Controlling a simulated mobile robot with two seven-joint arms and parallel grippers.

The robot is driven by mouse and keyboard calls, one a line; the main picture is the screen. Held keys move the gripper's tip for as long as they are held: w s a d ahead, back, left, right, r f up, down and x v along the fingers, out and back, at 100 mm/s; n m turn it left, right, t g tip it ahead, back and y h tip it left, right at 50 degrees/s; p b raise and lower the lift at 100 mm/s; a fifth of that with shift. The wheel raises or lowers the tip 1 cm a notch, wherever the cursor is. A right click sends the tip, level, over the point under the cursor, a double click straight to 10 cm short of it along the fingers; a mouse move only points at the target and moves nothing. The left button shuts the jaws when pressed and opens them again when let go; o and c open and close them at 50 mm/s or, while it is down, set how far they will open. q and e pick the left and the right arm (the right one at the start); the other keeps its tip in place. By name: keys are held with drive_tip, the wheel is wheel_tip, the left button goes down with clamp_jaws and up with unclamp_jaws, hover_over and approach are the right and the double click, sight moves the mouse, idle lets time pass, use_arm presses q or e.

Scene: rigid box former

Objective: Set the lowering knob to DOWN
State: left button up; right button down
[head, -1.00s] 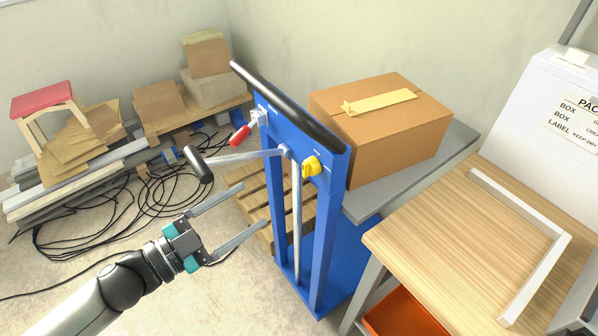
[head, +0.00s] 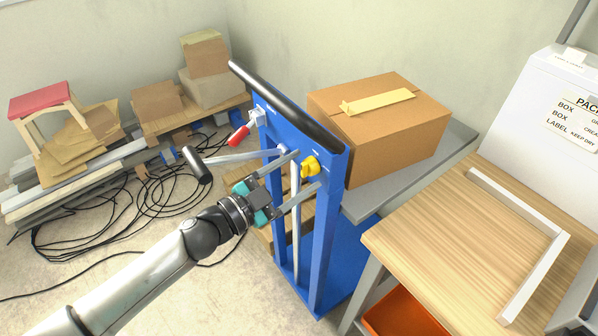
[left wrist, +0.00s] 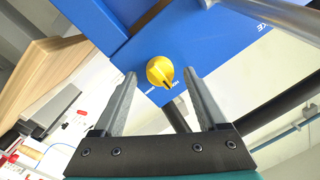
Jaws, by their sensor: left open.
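The yellow lowering knob (head: 310,166) is on the upper right of the blue lifter's panel (head: 335,160). In the left wrist view the knob (left wrist: 160,71) shows a dark pointer mark near its lower edge, with small white lettering beside it that I cannot fully read. My left gripper (head: 309,170) is open, its two fingers pointing at the panel. In the left wrist view its fingertips (left wrist: 160,76) lie to either side of the knob, with gaps between. I cannot tell how far the tips are from the panel. My right gripper is not in view.
A grey lever with a black grip (head: 198,165) sticks out left of the panel, close to my left gripper. A red-handled lever (head: 239,136) is above it. A black handlebar (head: 285,105) runs along the top.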

use_arm(q)
drive_tip(key=shift+w+d, duration=0.15)
clamp_jaws()
idle(0.6)
